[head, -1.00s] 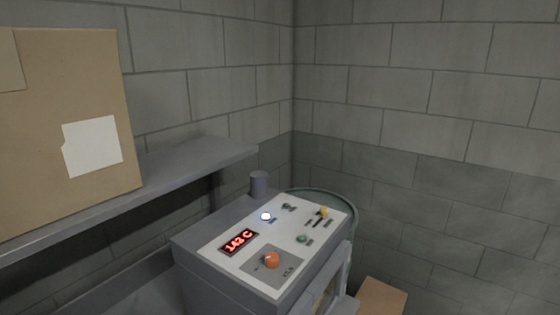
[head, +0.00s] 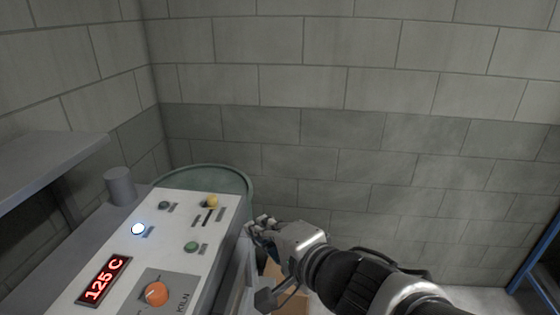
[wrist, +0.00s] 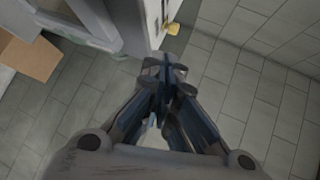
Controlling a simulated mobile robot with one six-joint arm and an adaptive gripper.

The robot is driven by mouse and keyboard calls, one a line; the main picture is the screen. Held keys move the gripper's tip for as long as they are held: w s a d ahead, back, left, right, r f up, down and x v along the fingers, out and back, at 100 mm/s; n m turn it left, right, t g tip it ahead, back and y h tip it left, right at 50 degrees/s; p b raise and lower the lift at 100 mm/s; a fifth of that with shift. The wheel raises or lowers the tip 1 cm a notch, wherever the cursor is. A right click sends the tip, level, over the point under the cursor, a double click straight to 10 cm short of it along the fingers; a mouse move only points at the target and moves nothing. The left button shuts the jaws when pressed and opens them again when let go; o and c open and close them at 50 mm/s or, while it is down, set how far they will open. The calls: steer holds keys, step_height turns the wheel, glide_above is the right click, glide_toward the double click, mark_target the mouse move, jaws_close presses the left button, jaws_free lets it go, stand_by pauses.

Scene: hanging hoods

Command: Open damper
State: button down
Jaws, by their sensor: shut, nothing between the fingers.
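The kiln's sloped white control panel (head: 178,225) is at the lower left in the head view. A yellow knob (head: 212,201) stands at the top end of a dark slot in it; I take this for the damper lever, though its label is unreadable. The knob also shows at the top of the wrist view (wrist: 173,28). My gripper (head: 258,226) is just right of the panel's right edge, apart from the knob. Its fingers are closed together and empty, also in the wrist view (wrist: 165,70).
The panel also carries an orange dial (head: 156,293), a lit white button (head: 138,229), a green button (head: 191,247) and a red display (head: 103,280) reading 125 C. A grey shelf (head: 45,160) is at left. A cardboard box (wrist: 30,53) lies on the floor.

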steer(key=p, duration=0.9)
glide_toward(229, 210)
steer(key=w+a, duration=0.4)
steer(key=a, duration=0.1)
steer(key=shift+w+a, duration=0.15)
steer(key=shift+w, duration=0.2)
steer(key=shift+w+a+r, duration=0.1)
steer(key=shift+w+a, duration=0.25)
steer(key=shift+w, duration=0.05)
steer(key=shift+w+p, duration=0.3)
steer(key=shift+w, duration=0.75)
steer(key=shift+s, duration=0.1)
